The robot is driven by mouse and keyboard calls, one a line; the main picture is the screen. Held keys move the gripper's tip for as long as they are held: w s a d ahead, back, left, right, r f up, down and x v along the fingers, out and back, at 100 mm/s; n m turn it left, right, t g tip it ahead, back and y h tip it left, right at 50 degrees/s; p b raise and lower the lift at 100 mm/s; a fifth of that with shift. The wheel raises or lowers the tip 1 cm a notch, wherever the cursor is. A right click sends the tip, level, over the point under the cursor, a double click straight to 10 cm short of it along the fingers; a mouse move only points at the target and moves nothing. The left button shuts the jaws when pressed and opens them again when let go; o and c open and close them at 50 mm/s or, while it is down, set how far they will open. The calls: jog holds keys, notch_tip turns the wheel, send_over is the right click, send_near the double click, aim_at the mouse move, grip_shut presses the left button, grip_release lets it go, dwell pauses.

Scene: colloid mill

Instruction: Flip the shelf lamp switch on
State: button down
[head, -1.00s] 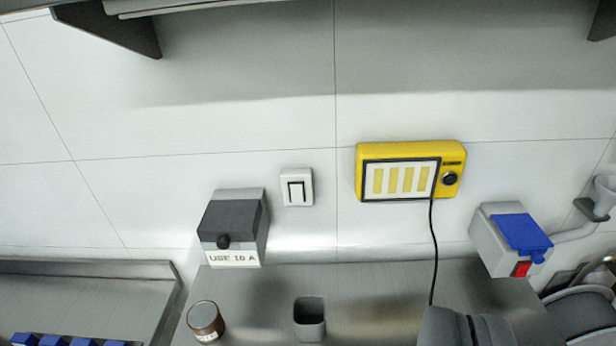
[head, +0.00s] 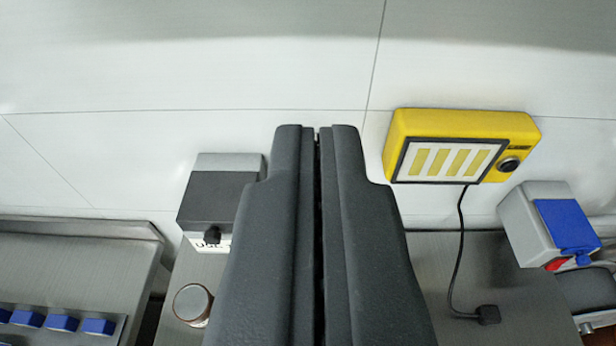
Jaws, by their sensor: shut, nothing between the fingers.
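My gripper (head: 317,130) fills the middle of the head view, its two dark fingers pressed together and pointing at the white tiled wall. It is shut and empty. The white rocker switch on the wall, seen a second ago between the grey box and the yellow unit, is now hidden behind my fingers. I cannot tell whether the fingertips touch it.
A grey box with a black lid (head: 220,195) is left of my fingers, and a yellow wall unit (head: 460,145) is at the right. A blue-lidded socket (head: 565,228) is far right. A brown jar (head: 192,303) and a black plug (head: 488,314) are on the steel bench.

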jog(key=w+a+f+m+g+p, duration=0.3)
jog(key=w+f+m+p, duration=0.55)
jog(key=w+f, duration=0.4)
notch_tip(320, 180, down, 14)
jog(key=d+m+g+p, duration=0.1)
jog(key=m+p, duration=0.3)
jog(key=m, duration=0.5)
jog(key=shift+d+g, duration=0.3)
jog(key=shift+d, duration=0.45)
jog(key=shift+w+m, duration=0.15)
jog(key=shift+m, duration=0.1)
jog(key=w+r+p+x, duration=0.1)
jog(key=p+x, duration=0.1)
jog(key=x, duration=1.1)
jog(key=shift+w+r, duration=0.2)
jog(key=shift+w, duration=0.05)
